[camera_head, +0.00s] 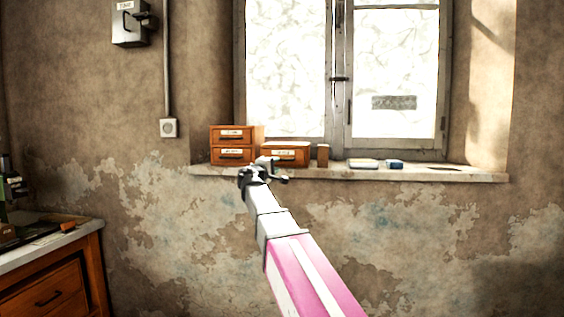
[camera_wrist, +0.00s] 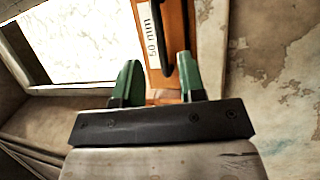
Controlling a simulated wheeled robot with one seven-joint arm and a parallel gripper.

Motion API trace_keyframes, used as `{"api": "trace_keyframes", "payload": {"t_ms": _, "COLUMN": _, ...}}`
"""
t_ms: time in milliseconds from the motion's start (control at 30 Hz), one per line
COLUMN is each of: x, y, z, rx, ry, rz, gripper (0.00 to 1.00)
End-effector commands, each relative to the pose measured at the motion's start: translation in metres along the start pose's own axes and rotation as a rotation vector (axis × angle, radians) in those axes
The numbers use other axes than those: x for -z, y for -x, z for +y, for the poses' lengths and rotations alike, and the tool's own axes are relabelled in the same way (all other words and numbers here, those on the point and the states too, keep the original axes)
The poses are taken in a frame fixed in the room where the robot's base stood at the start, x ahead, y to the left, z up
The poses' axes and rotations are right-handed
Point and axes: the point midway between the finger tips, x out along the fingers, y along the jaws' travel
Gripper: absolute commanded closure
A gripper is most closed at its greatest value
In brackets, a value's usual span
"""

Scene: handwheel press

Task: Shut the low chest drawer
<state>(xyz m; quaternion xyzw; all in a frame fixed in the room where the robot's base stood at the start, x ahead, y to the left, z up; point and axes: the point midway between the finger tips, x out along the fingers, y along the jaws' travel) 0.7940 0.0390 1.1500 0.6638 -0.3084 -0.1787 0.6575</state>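The low chest (camera_head: 298,147) is a small orange-brown wooden box with one drawer on the windowsill. Its drawer (camera_head: 283,159) has a white label and a dark handle; how far it stands out is hard to judge in the head view. My gripper (camera_head: 268,163) is in front of the chest's left part and hides some of it. In the wrist view my gripper (camera_wrist: 157,88) has its two green fingers apart, with nothing held. A wooden drawer front (camera_wrist: 178,20) with a label and dark handle lies just beyond the fingers, probably the low chest's; I cannot tell whether they touch.
A taller two-drawer chest (camera_head: 231,133) stands left of the low chest. A small wooden block (camera_head: 322,155), a pale item (camera_head: 362,163) and a blue item (camera_head: 394,164) lie right on the sill (camera_head: 440,176). A workbench (camera_head: 75,237) is at lower left.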

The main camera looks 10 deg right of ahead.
Motion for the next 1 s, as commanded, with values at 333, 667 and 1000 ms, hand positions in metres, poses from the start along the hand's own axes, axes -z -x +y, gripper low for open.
{"api": "trace_keyframes", "payload": {"t_ms": 333, "x": 0.001, "y": -0.06, "z": 0.0, "rx": 0.001, "ry": 0.0, "rz": -0.002, "gripper": 0.63}}
{"api": "trace_keyframes", "payload": {"t_ms": 667, "x": 0.0, "y": -0.075, "z": 0.0, "rx": 0.002, "ry": 0.0, "rz": -0.001, "gripper": 0.63}}
{"api": "trace_keyframes", "payload": {"t_ms": 1000, "x": 0.0, "y": -0.074, "z": 0.0, "rx": 0.002, "ry": 0.0, "rz": -0.001, "gripper": 1.0}}
